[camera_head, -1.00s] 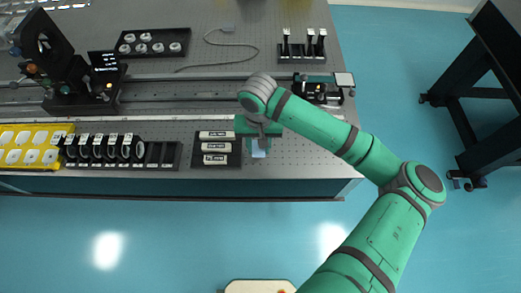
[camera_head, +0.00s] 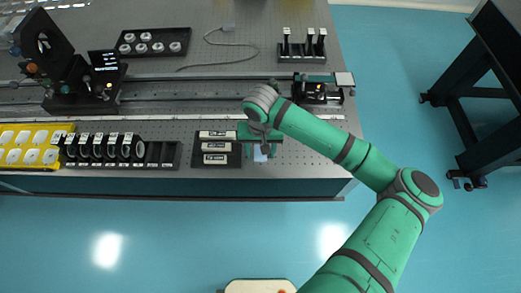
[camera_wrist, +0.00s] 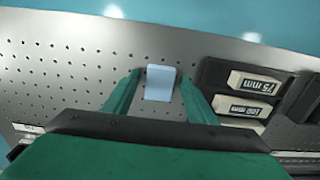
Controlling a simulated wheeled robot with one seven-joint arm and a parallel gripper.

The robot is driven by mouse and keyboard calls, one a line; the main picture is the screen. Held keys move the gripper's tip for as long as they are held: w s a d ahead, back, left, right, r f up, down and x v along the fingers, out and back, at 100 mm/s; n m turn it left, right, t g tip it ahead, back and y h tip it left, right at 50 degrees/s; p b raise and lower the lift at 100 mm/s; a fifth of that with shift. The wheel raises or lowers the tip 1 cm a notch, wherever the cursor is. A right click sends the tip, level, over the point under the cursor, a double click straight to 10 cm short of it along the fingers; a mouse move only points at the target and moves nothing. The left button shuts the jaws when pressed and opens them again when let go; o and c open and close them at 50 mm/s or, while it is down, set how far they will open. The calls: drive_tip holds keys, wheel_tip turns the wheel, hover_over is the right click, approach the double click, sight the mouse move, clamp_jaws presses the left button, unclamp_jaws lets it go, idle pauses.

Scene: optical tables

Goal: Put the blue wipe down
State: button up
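The blue wipe (camera_head: 260,154) is a small pale blue piece near the front edge of the optical table, right of the black lens-box rack. In the wrist view the wipe (camera_wrist: 160,83) shows between the two fingertips of my gripper (camera_wrist: 160,76), over the perforated tabletop. Narrow gaps show on both sides of it, so the fingers look open around it. I cannot tell its exact height above the table. In the head view my gripper (camera_head: 261,146) is partly hidden by my wrist.
The black rack (camera_head: 217,161) with labelled boxes stands close on the left; it also shows in the wrist view (camera_wrist: 222,82). Lens holders (camera_head: 105,148) and a yellow tray (camera_head: 32,148) lie farther left. A rail (camera_head: 200,78) runs behind. Bare tabletop lies to the right.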

wheel_tip(320, 180, up, 12)
drive_tip(key=shift+r, duration=0.2)
idle(0.4)
idle(0.5)
